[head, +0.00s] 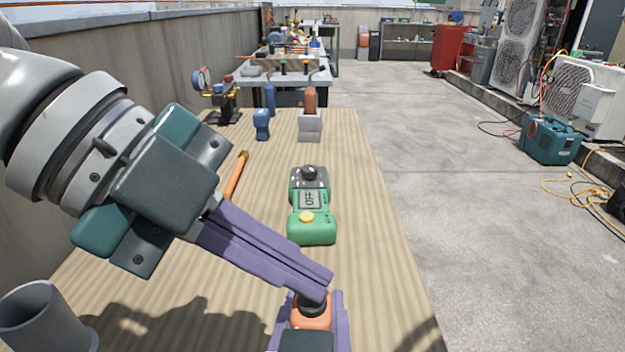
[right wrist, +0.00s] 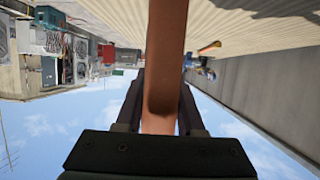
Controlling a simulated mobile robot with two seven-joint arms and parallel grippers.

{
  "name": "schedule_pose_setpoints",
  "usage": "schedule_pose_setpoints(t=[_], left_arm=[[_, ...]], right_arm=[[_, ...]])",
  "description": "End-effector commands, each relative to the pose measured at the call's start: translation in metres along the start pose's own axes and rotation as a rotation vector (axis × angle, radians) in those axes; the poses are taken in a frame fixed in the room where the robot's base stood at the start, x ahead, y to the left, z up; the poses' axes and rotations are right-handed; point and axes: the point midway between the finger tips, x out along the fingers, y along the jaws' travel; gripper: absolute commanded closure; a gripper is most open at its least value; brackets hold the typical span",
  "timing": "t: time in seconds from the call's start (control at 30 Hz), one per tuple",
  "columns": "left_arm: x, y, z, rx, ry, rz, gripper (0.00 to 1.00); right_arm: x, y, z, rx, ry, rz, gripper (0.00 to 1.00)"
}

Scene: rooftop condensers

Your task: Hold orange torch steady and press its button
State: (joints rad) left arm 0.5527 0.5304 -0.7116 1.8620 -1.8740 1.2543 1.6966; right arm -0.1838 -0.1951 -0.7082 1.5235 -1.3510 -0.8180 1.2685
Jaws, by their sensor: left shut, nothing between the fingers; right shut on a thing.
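The orange torch (head: 312,322) stands at the bottom of the head view, its dark round top (head: 313,303) showing. My right gripper (head: 311,318) is shut on it, one purple finger on each side. The torch's orange-brown body (right wrist: 165,80) runs up between the fingers (right wrist: 162,105) in the right wrist view. My left gripper (head: 321,288) is shut and empty. Its purple fingertips reach down from the left to the torch's dark top and partly cover it. I cannot tell whether they touch the button, which I cannot make out separately.
A green meter (head: 312,229) with a yellow button lies on the ribbed bench (head: 365,225) beyond the torch. An orange stick (head: 237,175) lies behind my left gripper. A grey tube (head: 40,315) stands lower left. Farther back are a blue object (head: 261,122) and a grey block (head: 310,126).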

Motion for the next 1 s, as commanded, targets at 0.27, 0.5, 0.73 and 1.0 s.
schedule_pose_setpoints(t=[0.27, 0.5, 0.73, 1.0], left_arm=[[-0.007, -0.005, -0.005, 0.002, 0.0, 0.001, 1.0], [-0.007, -0.005, -0.005, 0.0, 0.0, 0.001, 1.0], [-0.019, -0.015, -0.014, 0.003, -0.001, -0.003, 1.0], [-0.04, -0.03, -0.029, 0.003, 0.0, -0.002, 1.0]], right_arm=[[0.0, 0.0, 0.0, 0.0, -0.001, 0.0, 1.0], [0.0, 0.0, 0.0, 0.0, -0.001, 0.0, 1.0], [0.0, 0.0, 0.0, 0.0, -0.001, 0.0, 1.0], [0.0, 0.0, 0.0, 0.0, -0.001, 0.0, 1.0]])
